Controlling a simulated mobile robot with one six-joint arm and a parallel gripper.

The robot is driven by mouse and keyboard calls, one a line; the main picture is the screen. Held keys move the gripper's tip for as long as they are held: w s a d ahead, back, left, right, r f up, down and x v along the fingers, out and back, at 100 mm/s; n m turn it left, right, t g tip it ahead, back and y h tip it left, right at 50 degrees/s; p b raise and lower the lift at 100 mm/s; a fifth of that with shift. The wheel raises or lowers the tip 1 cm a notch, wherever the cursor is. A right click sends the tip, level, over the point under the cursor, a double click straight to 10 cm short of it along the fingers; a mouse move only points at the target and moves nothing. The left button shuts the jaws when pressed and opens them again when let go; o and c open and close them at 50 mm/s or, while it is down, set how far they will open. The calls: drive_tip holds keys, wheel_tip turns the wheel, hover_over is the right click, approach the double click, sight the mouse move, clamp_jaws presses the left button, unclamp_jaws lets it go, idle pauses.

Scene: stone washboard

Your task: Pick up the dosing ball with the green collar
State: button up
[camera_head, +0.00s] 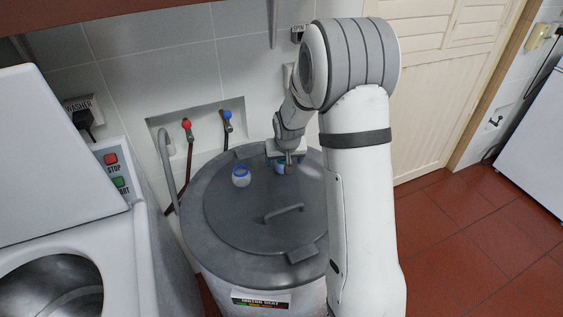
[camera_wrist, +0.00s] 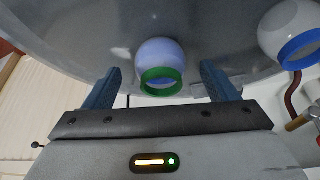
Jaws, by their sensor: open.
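The dosing ball with the green collar (camera_wrist: 160,62) is a pale bluish ball. In the wrist view it sits between the two fingers of my open gripper (camera_wrist: 160,90), with a visible gap on each side. In the head view my gripper (camera_head: 287,163) is over the back of the grey lid, and the green-collared ball (camera_head: 280,168) shows only partly beside it, mostly hidden. A second ball with a blue collar (camera_head: 241,176) stands on the lid to the left. It also shows at the right of the wrist view (camera_wrist: 292,32).
The balls are on a round grey lid (camera_head: 230,215) with a raised handle (camera_head: 283,213) in front. A white washer (camera_head: 60,170) stands at left. Red and blue taps (camera_head: 187,126) are in a wall recess behind.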

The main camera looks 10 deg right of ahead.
drive_tip(key=shift+x, duration=1.05)
drive_tip(key=shift+c, duration=0.6)
drive_tip(key=c, duration=1)
drive_tip(key=shift+o, duration=0.2)
